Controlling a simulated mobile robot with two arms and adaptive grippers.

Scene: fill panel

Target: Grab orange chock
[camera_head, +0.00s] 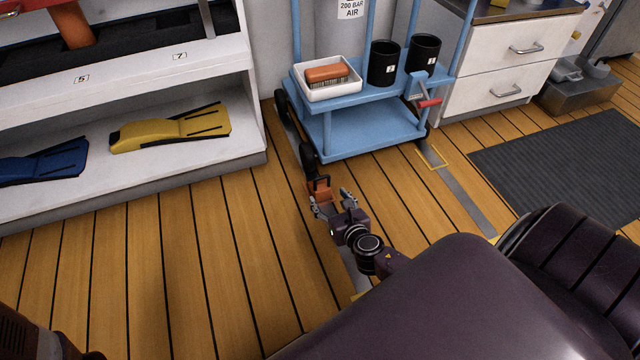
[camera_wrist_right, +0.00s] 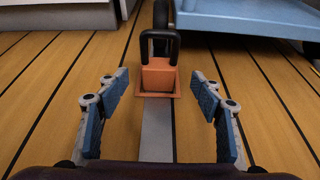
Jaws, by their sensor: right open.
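The orange chock (camera_head: 319,191) sits on the wooden floor by the blue cart's near-left wheel. It has a dark loop handle on top. In the right wrist view the orange chock (camera_wrist_right: 158,77) stands straight ahead, centred beyond the fingertips. My right gripper (camera_head: 332,205) is open just short of it; in the right wrist view the open right gripper (camera_wrist_right: 158,92) has one blue-padded finger on each side, with nothing between them. I cannot tell whether a finger touches the chock in the head view. My left gripper is not clearly visible.
The blue cart (camera_head: 372,137) stands behind the chock, carrying a white tray (camera_head: 328,92) with a brush and two black cups. A white shelf (camera_head: 215,167) with fins is at left. A dark mat (camera_head: 565,160) lies at right. The floor at left is clear.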

